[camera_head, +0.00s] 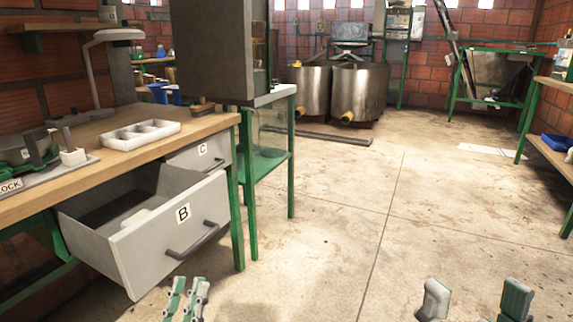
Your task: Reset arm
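My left gripper (187,298) shows at the bottom edge, left of centre, low in front of the open drawer B. Its two green and grey fingers appear close together with nothing visible between them, and from this angle I cannot tell whether they are open or shut. My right gripper (475,299) shows at the bottom right. Its two fingers stand well apart, with only floor behind the gap. It is open and empty. The arms behind both grippers are out of view.
Drawer B (160,235) is pulled out from the wooden workbench (105,170), with a pale object (136,217) inside. Drawer C (200,153) is beyond it. A white tray (140,134) sits on the bench. A green-legged stand (265,155) is beside it. The middle floor is clear.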

